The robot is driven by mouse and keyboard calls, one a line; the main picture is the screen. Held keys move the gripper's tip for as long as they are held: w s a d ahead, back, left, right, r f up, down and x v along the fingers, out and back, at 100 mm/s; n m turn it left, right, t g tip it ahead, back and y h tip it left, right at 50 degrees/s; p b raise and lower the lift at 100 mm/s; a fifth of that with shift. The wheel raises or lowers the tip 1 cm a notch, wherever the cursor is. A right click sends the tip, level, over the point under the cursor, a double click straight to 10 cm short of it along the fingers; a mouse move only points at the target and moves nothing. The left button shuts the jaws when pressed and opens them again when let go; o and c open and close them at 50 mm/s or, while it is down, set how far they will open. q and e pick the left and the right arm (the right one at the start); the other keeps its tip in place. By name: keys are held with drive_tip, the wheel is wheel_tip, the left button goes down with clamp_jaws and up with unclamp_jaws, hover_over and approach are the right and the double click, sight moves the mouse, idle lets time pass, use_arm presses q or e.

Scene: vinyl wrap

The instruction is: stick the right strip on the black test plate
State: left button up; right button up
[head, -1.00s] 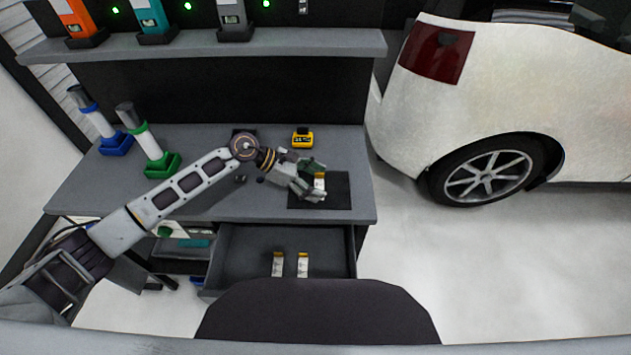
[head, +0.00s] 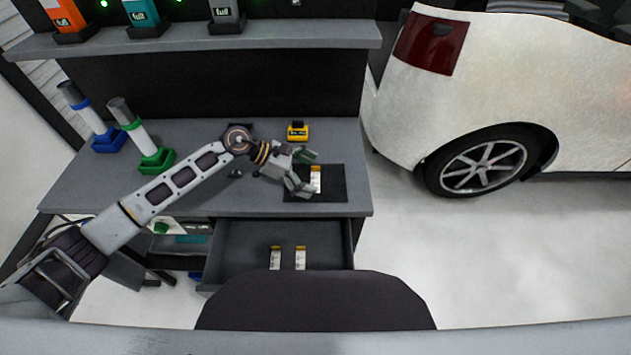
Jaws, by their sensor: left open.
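The black test plate (head: 333,184) lies flat on the workbench near its right front edge. One white strip with a yellow-brown end (head: 316,180) lies on the plate, left of its middle. My left gripper (head: 306,172) is open beside this strip, its fingers over the plate's left part and apart from the strip as far as I can see. Two similar strips, a left one (head: 275,257) and a right one (head: 300,257), lie in the open drawer below the bench top. My right gripper is not in view.
A yellow device (head: 298,131) stands behind the plate. Blue-based (head: 108,141) and green-based (head: 157,162) holders with white rolls stand at the bench's left. The open drawer (head: 330,240) juts out in front. A white car (head: 500,90) stands to the right.

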use_arm(q)
drive_tip(key=v, duration=1)
drive_tip(key=shift+v, duration=0.75)
